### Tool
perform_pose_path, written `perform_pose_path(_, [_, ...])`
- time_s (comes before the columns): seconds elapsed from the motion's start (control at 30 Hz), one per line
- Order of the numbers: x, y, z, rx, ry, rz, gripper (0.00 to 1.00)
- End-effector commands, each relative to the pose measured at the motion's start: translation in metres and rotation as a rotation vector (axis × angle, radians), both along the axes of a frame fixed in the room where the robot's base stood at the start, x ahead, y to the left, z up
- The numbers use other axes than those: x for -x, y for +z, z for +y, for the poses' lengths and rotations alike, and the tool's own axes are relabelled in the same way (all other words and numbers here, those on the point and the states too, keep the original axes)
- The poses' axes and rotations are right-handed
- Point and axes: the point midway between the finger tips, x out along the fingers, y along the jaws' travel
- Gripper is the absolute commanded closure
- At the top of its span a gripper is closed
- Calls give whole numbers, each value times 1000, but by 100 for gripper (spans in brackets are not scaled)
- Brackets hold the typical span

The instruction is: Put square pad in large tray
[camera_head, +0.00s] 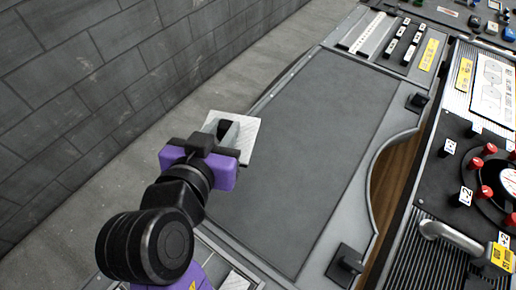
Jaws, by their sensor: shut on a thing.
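A pale, flat square pad (247,139) is in my purple and black gripper (224,130), left of the picture's middle. The gripper is shut on the pad. The pad looks held above the left edge of a wide grey surface; the exact height cannot be told. That surface has a dark, flat inset (312,150) within a lighter grey rim (352,233), and may be the large tray. No other tray is clearly seen. My gripper hides part of the pad.
A grey block wall (110,70) runs along the left. A console with red knobs (476,162) and a grey lever (452,236) stands at the right. Small switches (403,38) and labels are at the top. Two black brackets (346,262) sit on the rim. The dark inset is bare.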

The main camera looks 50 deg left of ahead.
Motion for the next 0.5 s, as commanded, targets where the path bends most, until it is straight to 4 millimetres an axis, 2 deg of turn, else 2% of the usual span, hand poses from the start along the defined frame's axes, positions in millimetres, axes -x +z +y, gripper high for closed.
perform_pose_path(0.17, [0,-27,-1,6,0,3,100])
perform_pose_path(0.5, [1,-109,0,6,2,1,100])
